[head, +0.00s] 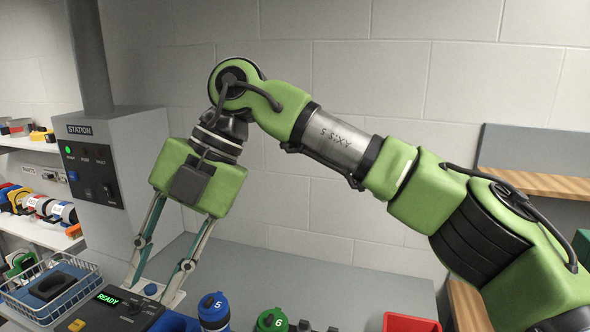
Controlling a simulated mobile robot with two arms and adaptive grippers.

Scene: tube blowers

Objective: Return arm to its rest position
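My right arm comes in from the right, bends at a high elbow and points down on the left of the head view. My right gripper (152,292) has a green body and two thin metal fingers. The fingers stand well apart, with no object clearly held between them. Their tips are low, by the dark console (110,314) with the green READY display; I cannot tell whether they touch it. My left gripper is not in view.
A grey station cabinet (125,150) with a post stands left. A wire basket (55,290) is at lower left. A blue-capped bottle 5 (214,308), green-capped bottle 6 (270,320) and red bin (410,322) line the front. The grey bench (300,285) behind them is clear.

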